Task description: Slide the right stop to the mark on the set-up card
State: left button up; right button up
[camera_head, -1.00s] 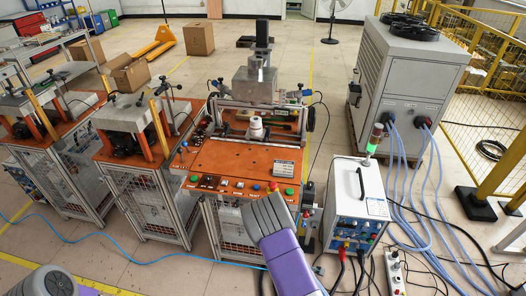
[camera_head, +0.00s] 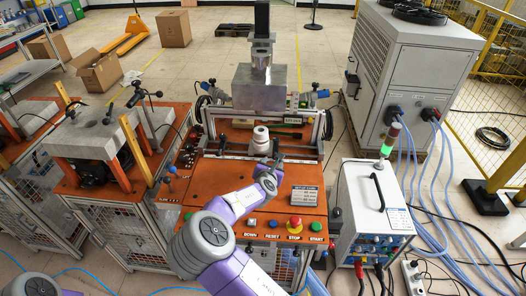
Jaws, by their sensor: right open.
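The orange-topped station (camera_head: 195,192) stands in front of me. A white stepped cylinder (camera_head: 261,142) stands near its middle, in front of a metal frame. The set-up card (camera_head: 305,196) lies on the right of the orange top; its mark is too small to read. My right gripper (camera_head: 277,166) is open, low over the top, between the cylinder and the card. It is just in front of the rail (camera_head: 232,155). I cannot make out the right stop clearly; it is small and may be partly hidden by the gripper. My left gripper is out of view.
A row of buttons with a red stop knob (camera_head: 295,222) lines the station's front edge, close to my right arm. A white power unit (camera_head: 362,205) with a handle stands to the right. A grey press block (camera_head: 259,88) hangs above the cylinder.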

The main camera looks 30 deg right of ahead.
aim_at(276, 150)
jog(key=shift+w+d+f, duration=0.2)
jog(key=shift+w+d, duration=0.05)
jog(key=shift+w, duration=0.25)
jog(key=shift+b+x, duration=0.4)
jog(key=shift+x, duration=2.8)
jog(key=shift+s, duration=0.1)
jog(key=shift+d, duration=0.1)
grip_shut()
